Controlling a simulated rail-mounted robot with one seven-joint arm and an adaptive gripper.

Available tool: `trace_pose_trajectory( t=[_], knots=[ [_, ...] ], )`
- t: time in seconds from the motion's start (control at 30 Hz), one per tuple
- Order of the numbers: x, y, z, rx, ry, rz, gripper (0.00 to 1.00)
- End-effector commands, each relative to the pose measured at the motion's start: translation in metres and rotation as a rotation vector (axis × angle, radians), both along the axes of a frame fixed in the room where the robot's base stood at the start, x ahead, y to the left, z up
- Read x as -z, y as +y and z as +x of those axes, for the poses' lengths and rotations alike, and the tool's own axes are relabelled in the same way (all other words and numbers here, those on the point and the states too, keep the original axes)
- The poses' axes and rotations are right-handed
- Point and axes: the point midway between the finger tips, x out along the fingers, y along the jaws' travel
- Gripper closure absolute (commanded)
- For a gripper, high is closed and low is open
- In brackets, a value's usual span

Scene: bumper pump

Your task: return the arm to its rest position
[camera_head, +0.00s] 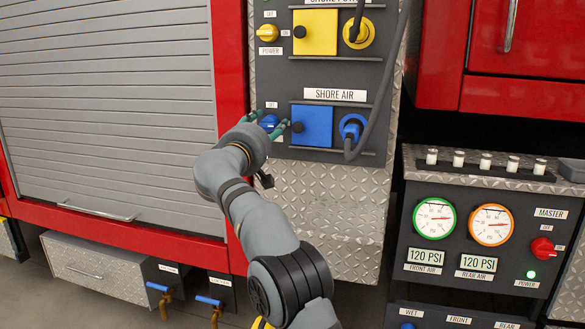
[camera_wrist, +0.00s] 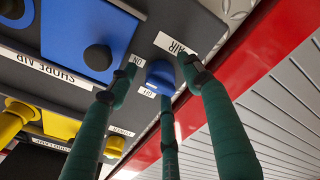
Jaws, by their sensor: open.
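My gripper (camera_head: 272,121) is at the shore air panel, with its green fingers open around the blue AIR knob (camera_wrist: 160,76). In the wrist view, fingers stand to the left, below and right of the knob. The right fingertip looks very close to it; I cannot tell whether it touches. In the head view the knob (camera_head: 268,122) shows partly between the fingers. Its OFF and ON labels show, but its exact setting is hard to tell. My arm reaches up from the lower middle of the head view.
The blue shore air cover (camera_head: 312,126) and hose plug (camera_head: 352,130) sit right of the knob. A grey hose (camera_head: 385,85) hangs there. The yellow shore power knob (camera_head: 267,33) is above. The roller shutter (camera_head: 110,100) is left; a gauge panel (camera_head: 480,190) is right.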

Motion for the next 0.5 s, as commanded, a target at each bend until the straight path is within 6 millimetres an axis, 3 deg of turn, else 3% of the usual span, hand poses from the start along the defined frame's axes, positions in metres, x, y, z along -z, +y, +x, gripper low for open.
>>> trace_pose_trajectory(
  t=[0.07, 0.5],
  knots=[
    [-0.0077, -0.001, -0.0004, 0.0, 0.034, -0.114, 0.5],
    [-0.0116, -0.0006, -0.0006, -0.003, 0.197, -0.669, 0.5]
  ],
)
